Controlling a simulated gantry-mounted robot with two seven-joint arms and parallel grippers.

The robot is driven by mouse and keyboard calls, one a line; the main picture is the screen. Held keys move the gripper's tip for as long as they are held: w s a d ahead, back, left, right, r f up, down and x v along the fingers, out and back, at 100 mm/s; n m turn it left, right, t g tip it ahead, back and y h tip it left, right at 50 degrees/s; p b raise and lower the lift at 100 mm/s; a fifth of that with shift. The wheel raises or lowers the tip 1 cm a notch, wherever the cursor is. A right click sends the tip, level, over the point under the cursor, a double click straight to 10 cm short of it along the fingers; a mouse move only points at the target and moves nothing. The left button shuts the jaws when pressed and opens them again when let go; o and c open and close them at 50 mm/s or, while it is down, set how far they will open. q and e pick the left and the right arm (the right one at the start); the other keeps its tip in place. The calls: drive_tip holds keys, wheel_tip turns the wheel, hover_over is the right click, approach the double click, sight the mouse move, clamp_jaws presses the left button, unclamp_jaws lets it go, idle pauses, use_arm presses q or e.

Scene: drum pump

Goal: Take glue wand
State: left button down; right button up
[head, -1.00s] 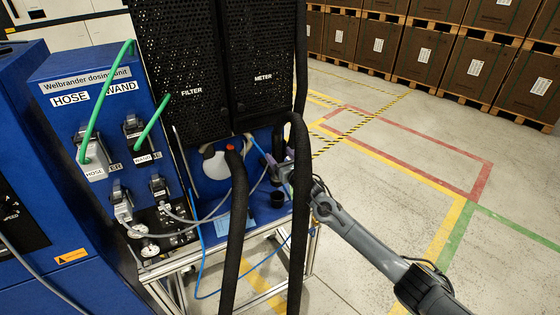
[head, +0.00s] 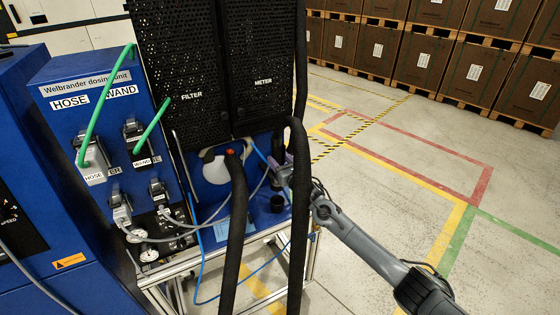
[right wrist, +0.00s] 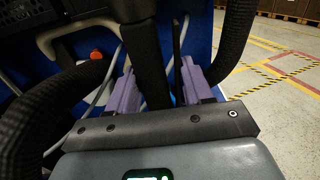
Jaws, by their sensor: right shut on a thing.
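My right gripper (head: 279,168) is at the blue stand, partly behind a thick black hose. In the right wrist view its two purple fingers (right wrist: 160,92) are on either side of a dark upright bar (right wrist: 145,55), which looks like the glue wand, and are shut on it. The wand's lower end is hidden in that view. In the head view a dark upright piece (head: 278,146) shows just above the fingers. A black cup (head: 277,203) stands below the gripper on the stand. My left gripper is not in view.
Thick black hoses (head: 298,230) hang close on both sides of the gripper. A white container with an orange-red cap (head: 230,152) is to the left. The blue dosing unit (head: 75,75) stands further left. The floor at right is clear up to the stacked boxes (head: 430,55).

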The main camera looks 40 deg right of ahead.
sight(280, 151)
drive_tip(key=shift+r+p, duration=0.6)
drive_tip(key=shift+r, duration=0.15)
drive_tip(key=shift+r+p, duration=0.85)
drive_tip(key=shift+r, duration=0.3)
